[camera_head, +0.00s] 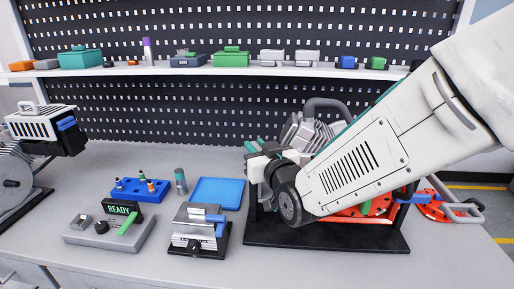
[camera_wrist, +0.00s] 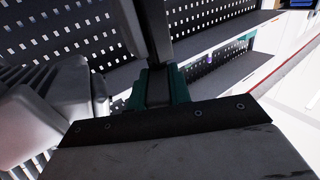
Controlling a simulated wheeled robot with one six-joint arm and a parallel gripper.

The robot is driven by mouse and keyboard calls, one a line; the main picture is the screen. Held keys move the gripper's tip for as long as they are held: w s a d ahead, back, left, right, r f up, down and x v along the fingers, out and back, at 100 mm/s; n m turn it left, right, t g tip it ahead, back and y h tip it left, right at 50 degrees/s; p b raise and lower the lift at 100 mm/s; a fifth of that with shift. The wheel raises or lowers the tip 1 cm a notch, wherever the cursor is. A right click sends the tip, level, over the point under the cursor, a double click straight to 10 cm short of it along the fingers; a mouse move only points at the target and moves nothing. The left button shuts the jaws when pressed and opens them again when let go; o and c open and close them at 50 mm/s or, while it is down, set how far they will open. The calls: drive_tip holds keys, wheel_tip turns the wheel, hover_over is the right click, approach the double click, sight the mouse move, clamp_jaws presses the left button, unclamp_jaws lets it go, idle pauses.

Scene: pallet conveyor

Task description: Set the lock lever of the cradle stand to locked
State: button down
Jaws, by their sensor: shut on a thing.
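The cradle stand (camera_head: 330,234) has a black base and stands at the right of the bench. It carries a grey finned unit (camera_head: 303,133) and a red disc part (camera_head: 372,208). My arm covers much of it. My gripper (camera_head: 254,147) is at the stand's upper left, with its teal fingers partly hidden. In the wrist view my gripper (camera_wrist: 157,88) is shut on a dark bar (camera_wrist: 154,40) between the teal fingers. The finned unit (camera_wrist: 60,100) is close at left there. I cannot tell for sure whether the dark bar is the lock lever, nor read its setting.
A grey clamp block with a blue lever (camera_head: 200,230), a control box showing READY (camera_head: 110,230), a blue tray (camera_head: 216,193) and a blue peg holder (camera_head: 138,189) lie left of the stand. A shelf (camera_head: 215,72) with boxes runs behind. The bench's front left is clear.

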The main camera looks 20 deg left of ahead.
drive_tip(key=shift+s+a, duration=0.1)
drive_tip(key=m+t+h, duration=0.1)
drive_tip(key=h, duration=0.1)
drive_tip(key=m+t+h, duration=0.1)
drive_tip(key=m+h, duration=0.1)
drive_tip(key=a+m+t+h, duration=0.1)
drive_tip(key=h, duration=0.1)
drive_tip(key=shift+s+m+t, duration=0.25)
drive_tip(key=shift+m+t, duration=0.15)
drive_tip(key=m+h, duration=0.1)
drive_tip(key=h, duration=0.1)
drive_tip(key=m+h, duration=0.1)
drive_tip(key=h, duration=0.1)
drive_tip(key=m+t+h, duration=0.1)
drive_tip(key=shift+a+m+h, duration=0.3)
drive_tip(key=shift+h, duration=0.1)
drive_tip(key=shift+a+m+g+h, duration=0.15)
drive_tip(key=shift+m+h, duration=0.65)
drive_tip(key=shift+h, duration=0.45)
drive_tip(key=shift+a+m+g+h, duration=0.15)
drive_tip(key=shift+m+h, duration=0.65)
drive_tip(key=shift+h, duration=0.45)
drive_tip(key=shift+r+h, duration=0.1)
drive_tip(key=shift+h, duration=0.2)
drive_tip(key=c, duration=1.3)
unclamp_jaws()
drive_tip(key=v, duration=0.7)
drive_tip(key=shift+s+a, duration=0.15)
drive_tip(key=shift+s, duration=0.15)
